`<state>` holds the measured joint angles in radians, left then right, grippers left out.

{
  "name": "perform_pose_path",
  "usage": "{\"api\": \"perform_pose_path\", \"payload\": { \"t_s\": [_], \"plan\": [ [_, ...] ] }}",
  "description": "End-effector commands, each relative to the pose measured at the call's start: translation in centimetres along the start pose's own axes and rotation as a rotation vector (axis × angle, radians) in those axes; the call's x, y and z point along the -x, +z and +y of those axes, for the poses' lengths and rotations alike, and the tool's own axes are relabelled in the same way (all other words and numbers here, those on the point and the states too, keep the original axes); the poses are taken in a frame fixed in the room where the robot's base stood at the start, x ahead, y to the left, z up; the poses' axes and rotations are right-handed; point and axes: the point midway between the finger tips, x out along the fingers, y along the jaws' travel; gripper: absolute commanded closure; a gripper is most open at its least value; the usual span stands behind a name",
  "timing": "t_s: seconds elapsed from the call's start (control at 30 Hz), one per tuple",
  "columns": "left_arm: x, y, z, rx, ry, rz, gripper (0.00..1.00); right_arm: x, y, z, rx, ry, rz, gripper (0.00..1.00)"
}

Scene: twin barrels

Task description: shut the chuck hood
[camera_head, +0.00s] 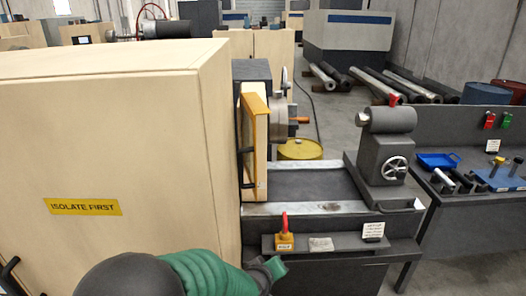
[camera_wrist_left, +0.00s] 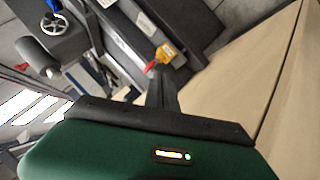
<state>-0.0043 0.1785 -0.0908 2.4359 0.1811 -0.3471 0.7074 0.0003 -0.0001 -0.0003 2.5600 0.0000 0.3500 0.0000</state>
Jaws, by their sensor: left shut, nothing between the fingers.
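The chuck hood (camera_head: 254,145), a cream panel with an orange-yellow edge and a dark handle, stands upright at the right side of the big cream cabinet. The grey chuck (camera_head: 280,115) shows just behind and to the right of it, so the hood does not hide it from here. My left gripper (camera_head: 270,268) is low in front of the lathe, below the front ledge and apart from the hood. Its fingers (camera_wrist_left: 161,88) are together and empty in the left wrist view. The hood is not clearly visible in that view. My right gripper is out of view.
The cream cabinet (camera_head: 110,130) blocks the left side. A yellow lock with a red top (camera_head: 284,240) sits on the front ledge close to my left gripper. The tailstock (camera_head: 386,145) stands right, beside a bench with a blue tray (camera_head: 438,162). The lathe bed (camera_head: 308,186) is clear.

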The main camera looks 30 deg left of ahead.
Motion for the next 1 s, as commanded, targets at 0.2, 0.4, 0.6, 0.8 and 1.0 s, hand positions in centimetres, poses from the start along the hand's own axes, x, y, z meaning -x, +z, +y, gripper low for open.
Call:
{"api": "perform_pose_path", "payload": {
  "t_s": [0.2,0.4,0.6,0.8,1.0],
  "plan": [
    [2.2,-11.8,5.6,0.448,0.204,0.306,1.0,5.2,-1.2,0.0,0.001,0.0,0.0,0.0],
    [6.1,-20.9,8.5,0.79,0.478,0.541,1.0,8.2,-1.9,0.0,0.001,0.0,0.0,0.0],
    [6.0,-22.9,8.8,0.848,0.541,0.579,1.0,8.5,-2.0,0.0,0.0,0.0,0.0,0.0],
    [3.2,-25.4,9.7,0.845,0.537,0.577,1.0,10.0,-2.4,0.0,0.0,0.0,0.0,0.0],
    [0.7,-27.8,10.4,0.844,0.539,0.576,1.0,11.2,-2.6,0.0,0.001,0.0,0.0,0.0]
  ]
}}
